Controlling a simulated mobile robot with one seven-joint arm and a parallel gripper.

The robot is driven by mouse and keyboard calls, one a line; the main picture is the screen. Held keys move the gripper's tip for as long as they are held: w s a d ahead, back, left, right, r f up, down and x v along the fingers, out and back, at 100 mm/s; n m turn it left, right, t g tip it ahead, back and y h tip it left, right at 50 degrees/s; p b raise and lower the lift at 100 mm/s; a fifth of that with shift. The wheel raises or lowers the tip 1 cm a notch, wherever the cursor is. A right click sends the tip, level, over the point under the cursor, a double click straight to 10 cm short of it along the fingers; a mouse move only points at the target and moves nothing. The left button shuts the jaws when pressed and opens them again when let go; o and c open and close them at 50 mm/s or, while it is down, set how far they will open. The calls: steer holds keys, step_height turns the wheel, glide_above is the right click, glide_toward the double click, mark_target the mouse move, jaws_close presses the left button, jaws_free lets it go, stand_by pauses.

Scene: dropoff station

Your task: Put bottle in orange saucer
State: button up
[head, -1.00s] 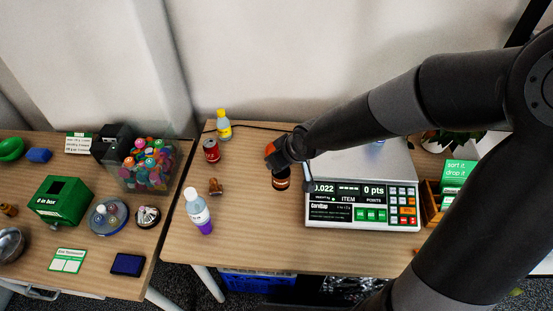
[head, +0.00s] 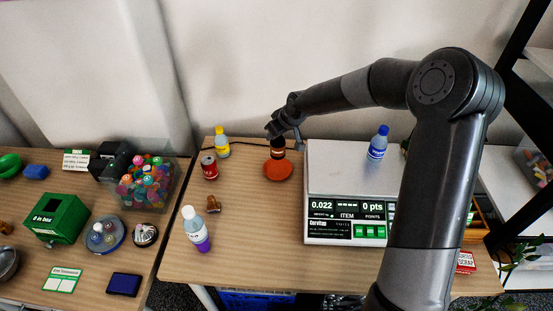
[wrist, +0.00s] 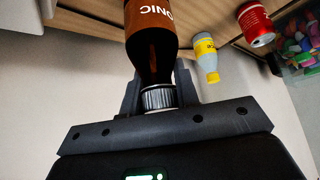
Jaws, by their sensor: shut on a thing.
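In the head view, the orange saucer (head: 278,171) lies on the table directly under or just behind the bottle's base. I cannot tell whether the base touches the saucer. The saucer does not show in the wrist view.
A red can (head: 209,167) and a yellow-labelled bottle (head: 222,146) stand to the left. A scale (head: 330,185) bearing a blue bottle (head: 377,142) is close on the right. A purple bottle (head: 196,232) and a brown stamp (head: 213,204) are nearer. The table's front middle is clear.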

mark_target(275, 150)
step_height(275, 150, down, 8)
steer(key=shift+r, duration=0.2)
steer(key=shift+f, duration=0.1)
steer(key=o, duration=1.1)
steer(key=shift+c, duration=0.2)
